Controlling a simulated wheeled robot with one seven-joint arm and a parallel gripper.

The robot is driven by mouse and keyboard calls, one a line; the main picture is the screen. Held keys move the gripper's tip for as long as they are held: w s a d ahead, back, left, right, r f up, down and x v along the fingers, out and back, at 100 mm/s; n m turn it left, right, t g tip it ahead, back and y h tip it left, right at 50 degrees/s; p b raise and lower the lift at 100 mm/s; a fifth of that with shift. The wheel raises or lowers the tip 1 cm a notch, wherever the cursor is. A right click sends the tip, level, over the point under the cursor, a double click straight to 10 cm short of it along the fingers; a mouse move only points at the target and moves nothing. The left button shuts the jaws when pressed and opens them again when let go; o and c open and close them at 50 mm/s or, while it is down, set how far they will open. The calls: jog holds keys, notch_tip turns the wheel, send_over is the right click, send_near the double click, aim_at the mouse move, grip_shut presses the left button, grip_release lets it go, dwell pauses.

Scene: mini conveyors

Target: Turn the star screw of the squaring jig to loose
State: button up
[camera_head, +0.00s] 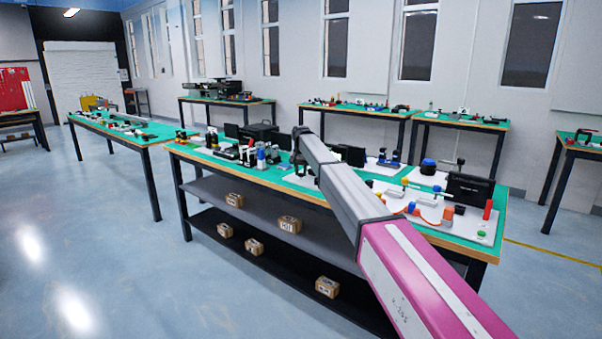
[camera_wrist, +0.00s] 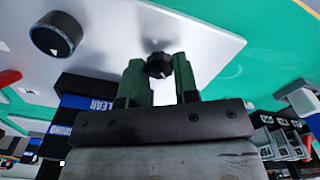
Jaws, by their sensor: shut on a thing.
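In the wrist view a black star screw (camera_wrist: 160,66) sits on a white plate (camera_wrist: 205,38). My gripper (camera_wrist: 159,62) points at it, with one green-and-black finger on each side of the screw, and it is shut on the screw. The rest of the squaring jig cannot be made out here. In the head view my arm reaches over the middle of the green-topped bench (camera_head: 232,170). The gripper end (camera_head: 300,165) is small and dark there, and the screw cannot be told apart.
In the wrist view a black round knob (camera_wrist: 56,35) with a white pointer stands left of the screw. The bench holds several other fixtures, including a black box (camera_head: 468,188) at right.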

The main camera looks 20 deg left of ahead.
jog(key=n, duration=0.6)
jog(key=shift+n, duration=0.3)
jog(key=n, duration=0.6)
dwell(0.4)
jog(key=o, duration=0.9)
notch_tip(320, 180, up, 11)
jog(key=shift+f, duration=0.1)
